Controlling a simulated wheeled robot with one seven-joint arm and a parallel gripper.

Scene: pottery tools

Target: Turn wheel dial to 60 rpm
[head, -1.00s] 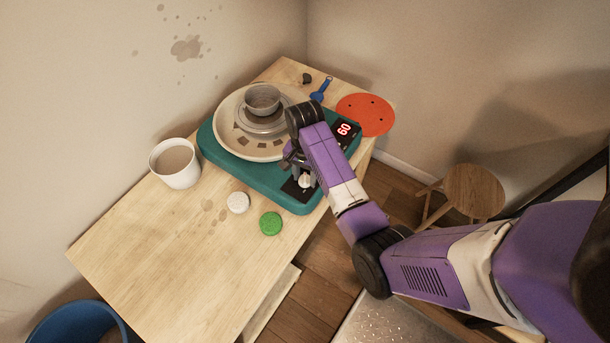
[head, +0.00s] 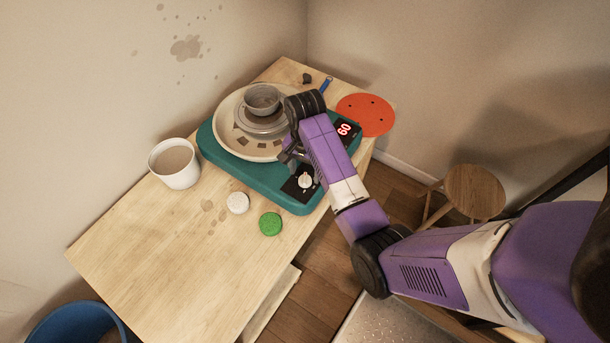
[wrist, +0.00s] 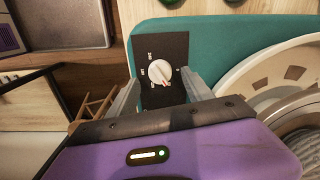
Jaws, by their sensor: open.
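The teal pottery wheel (head: 262,183) stands on the wooden table, and its red display (head: 345,130) reads 60. The white dial (head: 305,181) sits on a black panel at the wheel's front corner. In the wrist view the dial (wrist: 160,72) shows whole, with small markings around it and a red mark at its lower edge. My gripper (head: 290,154) is above the wheel, apart from the dial. In the wrist view my gripper (wrist: 160,92) is open, its grey fingers to either side of the panel with nothing between them.
A grey bowl (head: 262,99) rests on the wheel's round plate. A white cup (head: 175,163), a white disc (head: 238,203) and a green disc (head: 270,223) are on the table. An orange disc (head: 366,114) lies behind the display. The front of the table is clear.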

